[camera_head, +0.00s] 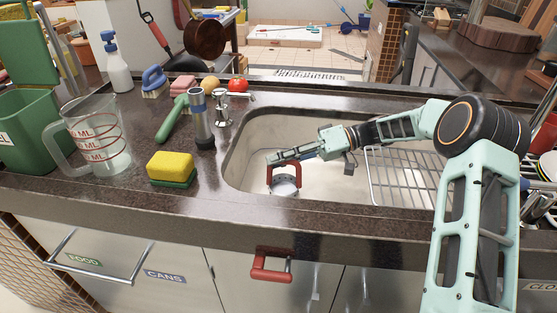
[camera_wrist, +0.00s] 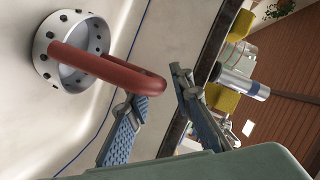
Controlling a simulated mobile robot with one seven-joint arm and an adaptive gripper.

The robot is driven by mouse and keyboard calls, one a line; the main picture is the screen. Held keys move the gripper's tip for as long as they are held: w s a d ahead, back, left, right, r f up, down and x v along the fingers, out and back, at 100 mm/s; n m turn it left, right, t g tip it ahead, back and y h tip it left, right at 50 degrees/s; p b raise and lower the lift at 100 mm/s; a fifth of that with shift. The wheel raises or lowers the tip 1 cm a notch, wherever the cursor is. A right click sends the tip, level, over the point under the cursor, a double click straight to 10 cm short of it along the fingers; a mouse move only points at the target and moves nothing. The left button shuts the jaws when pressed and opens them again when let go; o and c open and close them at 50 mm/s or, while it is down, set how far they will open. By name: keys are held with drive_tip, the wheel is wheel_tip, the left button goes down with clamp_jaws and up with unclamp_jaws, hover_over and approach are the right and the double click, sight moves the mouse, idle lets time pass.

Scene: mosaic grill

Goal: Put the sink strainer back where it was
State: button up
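The sink strainer, a round metal cup with dark holes (camera_wrist: 48,62) and a red loop handle (camera_wrist: 112,70), is in the left part of the sink. In the head view, its red handle (camera_head: 270,178) stands upright and the sink's front edge hides the cup's lower part. My gripper (camera_head: 272,160) reaches into the sink just above the handle. In the wrist view, my gripper's fingers (camera_wrist: 160,92) are apart, with the end of the handle by the fingertips. I cannot tell whether a finger touches it.
A wire rack (camera_head: 400,178) covers the sink's right side. The faucet (camera_head: 222,108) stands behind the left rim. A yellow-green sponge (camera_head: 171,169), a measuring jug (camera_head: 96,140) and a green bin (camera_head: 28,130) stand on the left counter. A tomato (camera_head: 238,85) lies behind the sink.

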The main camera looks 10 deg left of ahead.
drive_tip(key=shift+o, duration=0.3)
drive_tip(key=shift+r, duration=0.1)
drive_tip(key=shift+r+p, duration=0.25)
drive_tip(key=shift+p, duration=0.1)
drive_tip(key=p+v, duration=0.1)
drive_tip(key=v, duration=0.6)
drive_tip(key=shift+d+r, duration=0.25)
drive_tip(key=shift+d, duration=0.05)
